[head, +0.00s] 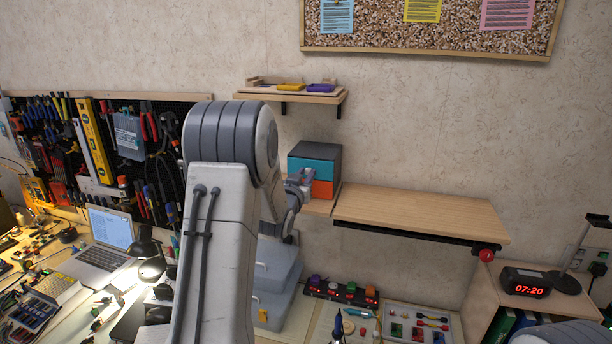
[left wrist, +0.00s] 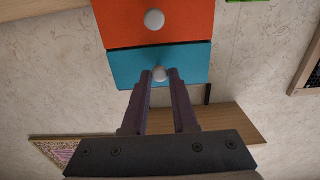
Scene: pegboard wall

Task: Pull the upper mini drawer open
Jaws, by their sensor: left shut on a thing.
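The mini drawer unit (head: 330,156) is a small dark grey box on a wooden wall shelf. Its upper drawer (head: 313,168) is teal and its lower drawer (head: 323,189) is orange. The left wrist view is inverted, with the teal drawer (left wrist: 195,62) below the orange drawer (left wrist: 185,22). My left gripper (head: 301,182) is in front of the unit, partly hidden by my arm. In the left wrist view its fingers (left wrist: 160,76) are shut on the teal drawer's pale round knob (left wrist: 160,74). The teal front looks about level with the orange one. My right gripper is out of view.
A wooden shelf board (head: 420,213) runs right of the unit. A small shelf (head: 292,95) with a tray hangs above it. Grey boxes (head: 278,275) stand below. A red knob (head: 486,255) and a clock (head: 526,283) are at the right.

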